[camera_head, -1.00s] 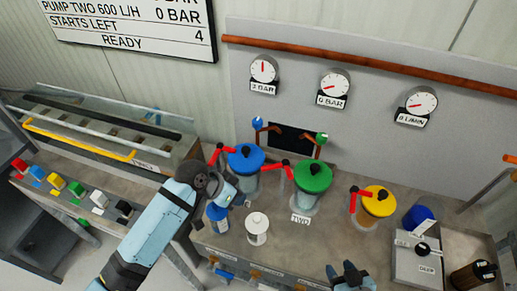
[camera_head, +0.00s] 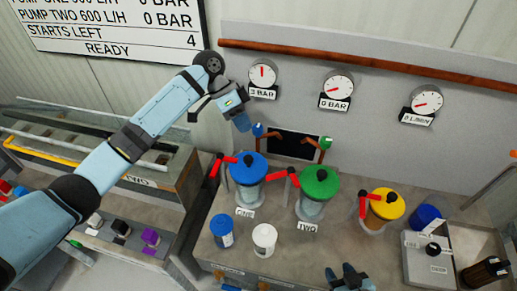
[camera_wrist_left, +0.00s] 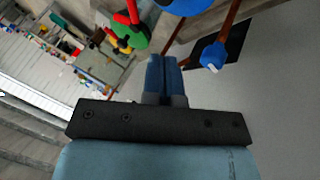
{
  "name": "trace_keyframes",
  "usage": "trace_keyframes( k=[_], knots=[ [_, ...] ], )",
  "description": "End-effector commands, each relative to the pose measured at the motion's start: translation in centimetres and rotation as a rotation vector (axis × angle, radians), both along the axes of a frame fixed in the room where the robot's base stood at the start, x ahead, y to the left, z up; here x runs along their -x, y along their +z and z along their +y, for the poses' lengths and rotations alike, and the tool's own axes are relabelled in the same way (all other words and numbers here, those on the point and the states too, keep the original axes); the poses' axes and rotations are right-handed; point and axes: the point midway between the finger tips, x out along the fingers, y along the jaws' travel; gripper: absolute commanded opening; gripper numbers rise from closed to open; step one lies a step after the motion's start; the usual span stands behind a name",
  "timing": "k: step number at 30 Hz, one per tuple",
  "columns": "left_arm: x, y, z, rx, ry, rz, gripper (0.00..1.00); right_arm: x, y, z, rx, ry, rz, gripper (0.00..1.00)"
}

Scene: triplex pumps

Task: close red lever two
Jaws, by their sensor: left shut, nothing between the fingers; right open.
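The green-lidded canister (camera_head: 319,186) stands behind a label reading TWO. A red lever (camera_head: 283,178) with a dark pivot sits on its left side. The blue-lidded canister (camera_head: 248,168), labelled ONE, has its own red lever (camera_head: 216,166) at its left. My left gripper (camera_head: 242,123) is shut and empty, raised near the wall left of a blue-knobbed copper handle (camera_head: 258,130). In the left wrist view its fingers (camera_wrist_left: 166,73) are together, with the green lid (camera_wrist_left: 131,38) beyond. My right gripper (camera_head: 348,276) is open and empty at the bottom edge, in front of the canisters.
A yellow-lidded canister (camera_head: 383,205) with a red lever stands at right. A green-knobbed handle (camera_head: 325,143) rises behind the green lid. A blue jar (camera_head: 222,231) and white jar (camera_head: 264,240) stand in front. Three gauges hang on the wall; a grey box (camera_head: 428,258) is at far right.

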Motion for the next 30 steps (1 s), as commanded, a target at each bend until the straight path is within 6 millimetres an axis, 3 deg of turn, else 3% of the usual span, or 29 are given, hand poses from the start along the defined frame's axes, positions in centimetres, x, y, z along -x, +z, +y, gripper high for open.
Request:
trace_keyframes(
  k=[15, 21, 30],
  knots=[
    [2.8, -8.1, -4.9, 0.000, -0.001, 0.003, 0.00, 0.0, 2.1, 0.5, -0.008, 0.000, -0.004, 0.42],
    [5.5, -8.4, -5.7, -0.001, 0.000, 0.000, 0.00, -0.1, 3.2, -0.1, -0.001, -0.008, -0.010, 0.42],
    [6.3, -8.8, -6.1, 0.000, 0.002, -0.001, 0.00, 0.1, 3.0, -0.2, 0.001, -0.011, -0.002, 0.42]
  ],
)
